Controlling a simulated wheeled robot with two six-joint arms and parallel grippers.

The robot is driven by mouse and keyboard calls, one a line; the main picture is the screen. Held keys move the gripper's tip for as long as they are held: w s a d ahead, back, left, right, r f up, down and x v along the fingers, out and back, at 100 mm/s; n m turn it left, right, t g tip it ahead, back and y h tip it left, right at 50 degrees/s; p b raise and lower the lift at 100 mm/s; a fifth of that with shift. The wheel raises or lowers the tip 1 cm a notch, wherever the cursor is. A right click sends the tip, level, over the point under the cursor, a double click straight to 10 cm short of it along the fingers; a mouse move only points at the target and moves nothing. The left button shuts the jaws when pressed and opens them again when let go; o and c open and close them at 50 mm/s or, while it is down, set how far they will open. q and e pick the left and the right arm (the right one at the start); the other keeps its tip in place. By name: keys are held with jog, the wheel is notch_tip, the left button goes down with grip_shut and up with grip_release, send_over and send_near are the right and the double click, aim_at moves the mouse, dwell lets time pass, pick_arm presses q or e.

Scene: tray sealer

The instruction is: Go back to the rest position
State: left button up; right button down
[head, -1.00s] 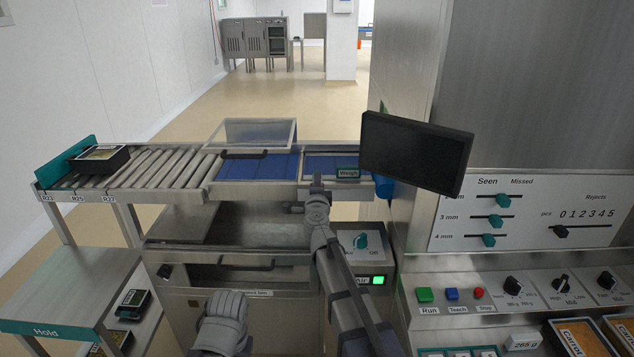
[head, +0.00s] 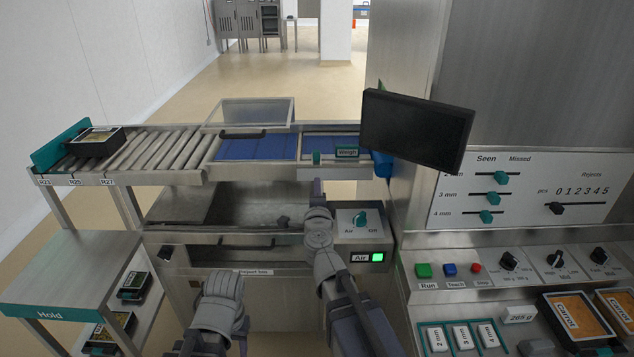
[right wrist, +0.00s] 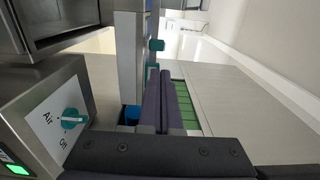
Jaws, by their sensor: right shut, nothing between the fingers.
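My right gripper (head: 317,190) is in front of the conveyor machine, just left of the Air switch panel. In the right wrist view its two dark fingers (right wrist: 165,100) lie together, shut and empty. It touches nothing that I can see. My left arm (head: 217,310) shows at the bottom, left of the right arm; its fingers cannot be made out.
The Air knob (head: 360,219) and lit green lamp (head: 377,257) are close right of my right arm. A dark monitor (head: 415,130) hangs above. The roller conveyor (head: 150,152) carries a black tray (head: 95,141). The control panel (head: 465,255) stands at right.

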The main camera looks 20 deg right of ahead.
jog(key=a+f+n+y, duration=0.1)
jog(key=a+n+y, duration=0.6)
jog(key=a+n, duration=0.2)
jog(key=s+a+f+n+g+y, duration=0.45)
jog(key=a+f+n+g, duration=0.2)
jog(key=f+n, duration=0.3)
jog(key=s+d+f+n+g+h, duration=0.1)
jog(key=s+d+f+g+h, duration=0.2)
jog(key=s+d+f+g, duration=0.4)
jog(key=s+d+f+n+g+h, duration=0.2)
jog(key=s+d+f+g+h, duration=0.15)
jog(key=s, duration=0.55)
jog(key=s+a+r+n+h+p, duration=0.1)
jog(key=s+a+r+n+p, duration=0.2)
jog(key=s+a+r+p, duration=0.3)
jog(key=a+r+p, duration=0.4)
jog(key=a+p, duration=0.1)
jog(key=shift+r+g, duration=0.3)
